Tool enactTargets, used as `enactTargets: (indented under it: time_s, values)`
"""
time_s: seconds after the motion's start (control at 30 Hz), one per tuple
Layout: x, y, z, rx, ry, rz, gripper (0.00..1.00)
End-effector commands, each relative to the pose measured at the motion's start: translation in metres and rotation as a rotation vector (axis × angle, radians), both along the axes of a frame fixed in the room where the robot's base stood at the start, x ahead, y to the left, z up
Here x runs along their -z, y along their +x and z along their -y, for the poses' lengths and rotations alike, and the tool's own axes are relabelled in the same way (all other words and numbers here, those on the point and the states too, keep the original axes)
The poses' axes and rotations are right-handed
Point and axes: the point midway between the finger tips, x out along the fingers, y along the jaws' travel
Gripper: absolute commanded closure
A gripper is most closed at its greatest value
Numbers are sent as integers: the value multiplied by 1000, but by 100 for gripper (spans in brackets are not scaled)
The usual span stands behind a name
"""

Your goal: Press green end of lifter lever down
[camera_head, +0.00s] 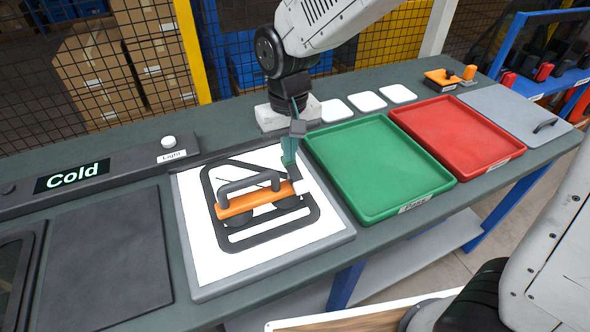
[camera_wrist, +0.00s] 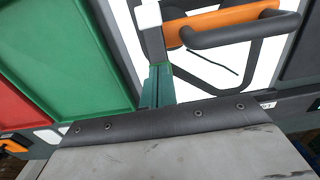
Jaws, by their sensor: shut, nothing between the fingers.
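The lifter (camera_head: 257,202) is an orange bar with a dark arched handle. It lies across a black frame (camera_head: 272,238) on a white lit panel (camera_head: 195,262). In the wrist view the lifter (camera_wrist: 243,16) shows at the top, cut off by the picture edge. My gripper (camera_head: 289,160) has teal fingers, which are shut and empty. It points down at the far right end of the lifter, and I cannot tell whether it touches. In the wrist view my gripper (camera_wrist: 157,68) is close to a grey and white part. I cannot tell a green lever end from my teal fingers.
A green tray (camera_head: 375,165) and a red tray (camera_head: 455,135) stand right of the panel. A dark control strip with a light button (camera_head: 168,141) runs along the back left. A flat dark plate (camera_head: 105,262) lies to the left. White pads (camera_head: 367,101) lie behind the trays.

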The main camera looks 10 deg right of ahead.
Motion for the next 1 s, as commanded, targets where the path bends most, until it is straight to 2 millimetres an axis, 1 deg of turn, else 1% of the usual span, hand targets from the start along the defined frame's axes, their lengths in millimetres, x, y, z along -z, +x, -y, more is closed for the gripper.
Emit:
enactTargets:
  time_s: [0.87,1.0]
  values:
    - [13,0,0,0,0,0,100]
    - [10,0,0,0,1,2,100]
